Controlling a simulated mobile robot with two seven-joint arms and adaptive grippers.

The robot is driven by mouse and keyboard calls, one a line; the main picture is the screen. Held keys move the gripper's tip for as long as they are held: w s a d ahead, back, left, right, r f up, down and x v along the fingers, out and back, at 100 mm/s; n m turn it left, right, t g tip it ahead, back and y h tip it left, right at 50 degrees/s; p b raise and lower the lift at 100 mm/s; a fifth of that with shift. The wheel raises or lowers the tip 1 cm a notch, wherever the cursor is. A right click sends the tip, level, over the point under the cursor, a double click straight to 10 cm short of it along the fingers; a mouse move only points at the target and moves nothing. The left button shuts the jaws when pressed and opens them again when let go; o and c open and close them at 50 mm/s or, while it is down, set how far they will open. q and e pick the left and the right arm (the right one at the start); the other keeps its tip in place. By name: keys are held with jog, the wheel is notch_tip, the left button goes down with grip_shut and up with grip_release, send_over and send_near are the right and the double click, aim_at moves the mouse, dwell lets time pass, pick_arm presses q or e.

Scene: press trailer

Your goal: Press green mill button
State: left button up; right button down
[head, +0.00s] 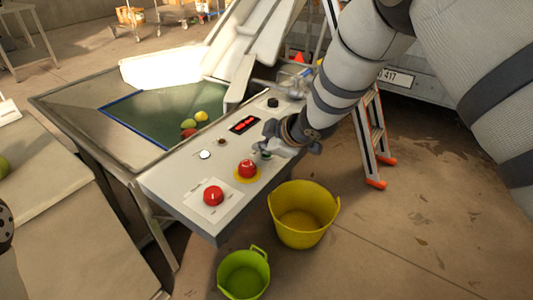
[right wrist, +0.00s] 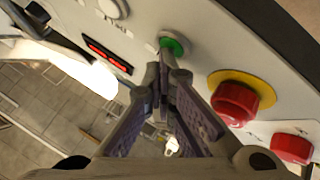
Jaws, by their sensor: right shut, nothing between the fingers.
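The green button (right wrist: 175,46) sits in a metal ring on the light grey control panel (head: 185,182). In the head view only a sliver of green (head: 265,155) shows beside my right gripper (head: 272,142). My right gripper is shut and empty, with its fingertips at the panel's green button. In the right wrist view the fingertips (right wrist: 165,68) overlap the lower edge of the button. I cannot tell whether they touch it. My left gripper is not in view.
A red mushroom button on yellow (head: 247,169) and another red button (head: 213,195) are close by. A red display (head: 244,124) and a black knob (head: 272,102) share the panel. Yellow (head: 304,215) and green (head: 243,274) buckets stand below. A ladder (head: 374,140) stands behind.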

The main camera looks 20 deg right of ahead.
aim_at(264, 156)
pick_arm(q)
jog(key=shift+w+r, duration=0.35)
pick_arm(e)
jog(key=shift+r, duration=0.7)
notch_tip(264, 156, up, 3)
jog(key=shift+f+p, duration=0.1)
jog(key=shift+p, duration=0.5)
jog(key=shift+r, duration=1.2)
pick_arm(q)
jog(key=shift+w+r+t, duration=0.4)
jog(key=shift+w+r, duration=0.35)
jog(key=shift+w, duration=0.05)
pick_arm(e)
jog(key=shift+f, duration=0.1)
